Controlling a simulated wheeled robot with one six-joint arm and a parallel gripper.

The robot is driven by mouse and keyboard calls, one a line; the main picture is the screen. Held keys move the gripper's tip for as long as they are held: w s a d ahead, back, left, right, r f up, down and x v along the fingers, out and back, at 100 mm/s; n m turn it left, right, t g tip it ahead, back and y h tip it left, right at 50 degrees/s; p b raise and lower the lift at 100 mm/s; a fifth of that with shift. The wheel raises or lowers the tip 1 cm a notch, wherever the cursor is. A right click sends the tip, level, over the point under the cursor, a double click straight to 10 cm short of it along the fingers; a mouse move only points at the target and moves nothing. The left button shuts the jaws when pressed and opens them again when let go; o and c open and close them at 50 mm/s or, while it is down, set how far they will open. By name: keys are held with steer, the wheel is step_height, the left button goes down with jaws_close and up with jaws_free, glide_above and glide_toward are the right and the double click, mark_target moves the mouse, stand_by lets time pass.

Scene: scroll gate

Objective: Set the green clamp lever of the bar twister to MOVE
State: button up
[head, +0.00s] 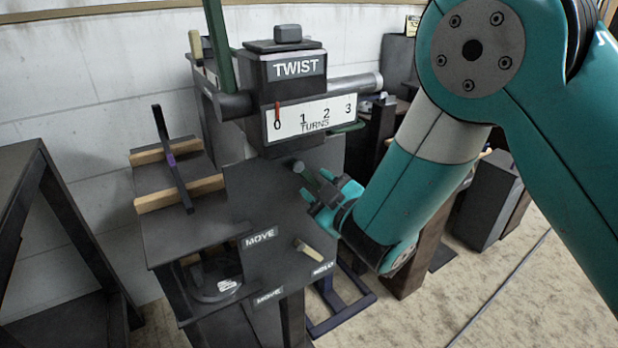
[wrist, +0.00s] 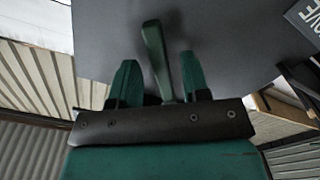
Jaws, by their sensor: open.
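The bar twister (head: 290,95) has a dark head marked TWIST and a TURNS scale with a red pointer at 0. The green clamp lever (wrist: 155,50) stands between the two fingers of my gripper (wrist: 157,80) in the wrist view. The fingers are open, with a gap on each side of it. In the head view my gripper (head: 326,193) is at the right edge of the dark front plate, and the lever (head: 309,174) shows only partly there. A MOVE label (head: 260,237) is lower left on the plate.
A lever with a beige handle (head: 316,252) sits lower on the machine, near a second MOVE label (head: 268,296). A dark upright bar (head: 172,160) and wooden blocks stand at the left. A dark frame stands far left. Open floor (head: 520,290) lies at right.

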steer(key=shift+w+a, duration=0.1)
steer(key=shift+w, duration=0.05)
jaws_close()
